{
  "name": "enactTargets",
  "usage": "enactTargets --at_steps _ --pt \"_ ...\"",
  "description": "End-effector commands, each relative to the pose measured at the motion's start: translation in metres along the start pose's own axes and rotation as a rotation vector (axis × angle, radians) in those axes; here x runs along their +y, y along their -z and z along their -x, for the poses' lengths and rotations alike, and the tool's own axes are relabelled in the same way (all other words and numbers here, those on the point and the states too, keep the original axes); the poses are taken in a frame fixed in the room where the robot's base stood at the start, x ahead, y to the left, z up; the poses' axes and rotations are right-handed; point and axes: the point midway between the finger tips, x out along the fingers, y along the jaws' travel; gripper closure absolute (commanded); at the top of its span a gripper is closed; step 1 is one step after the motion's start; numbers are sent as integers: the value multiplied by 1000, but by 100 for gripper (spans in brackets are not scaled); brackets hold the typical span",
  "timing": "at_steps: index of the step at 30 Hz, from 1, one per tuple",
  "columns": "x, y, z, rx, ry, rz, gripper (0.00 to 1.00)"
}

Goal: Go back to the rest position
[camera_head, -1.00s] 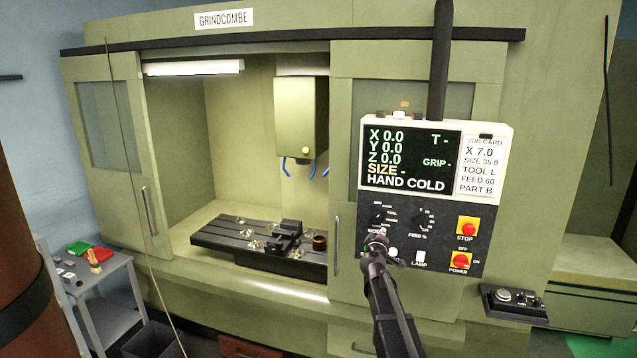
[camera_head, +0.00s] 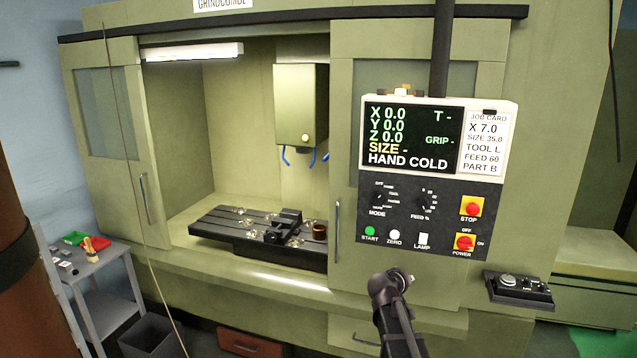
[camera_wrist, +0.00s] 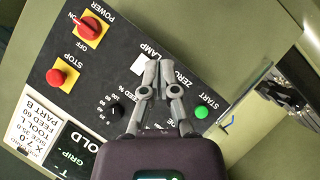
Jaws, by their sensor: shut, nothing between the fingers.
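My gripper (camera_head: 390,282) is in front of the machine, just below the control panel (camera_head: 372,252) in the head view. No object shows in it. In the wrist view my gripper (camera_wrist: 152,62) has its two grey fingers pointing toward the panel face, shut and empty. The MODE dial (camera_head: 379,199), the green START button (camera_head: 370,231) and the white ZERO button (camera_head: 394,236) are uncovered in the head view. In the wrist view the fingers partly cover the panel's lettering, and the START button (camera_wrist: 201,111) is beside them.
The red STOP button (camera_head: 471,207) and POWER switch (camera_head: 464,243) are on the panel's right. A small black control box (camera_head: 518,290) juts out at lower right. The machine bay is open, with a slotted table (camera_head: 215,226) inside. A side table (camera_head: 98,262) stands at far left.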

Motion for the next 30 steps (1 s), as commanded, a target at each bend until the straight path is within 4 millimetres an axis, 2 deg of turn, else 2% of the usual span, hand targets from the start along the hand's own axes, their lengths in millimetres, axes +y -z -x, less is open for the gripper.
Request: enactTargets --at_steps 1,3,8,15,18,21,25,30 --pt "-12 -32 4 -60 28 -20 100" --pt "-24 -64 10 -145 75 -46 100" --pt "-56 -133 31 -336 203 -87 100" --pt "-109 -224 81 -599 453 -111 100" --pt "-128 -253 105 -687 563 -107 100" --pt "-142 -274 126 -754 658 -99 100" --pt "-152 -288 145 -804 741 -89 100" --pt "-155 -291 153 -824 777 -84 100"
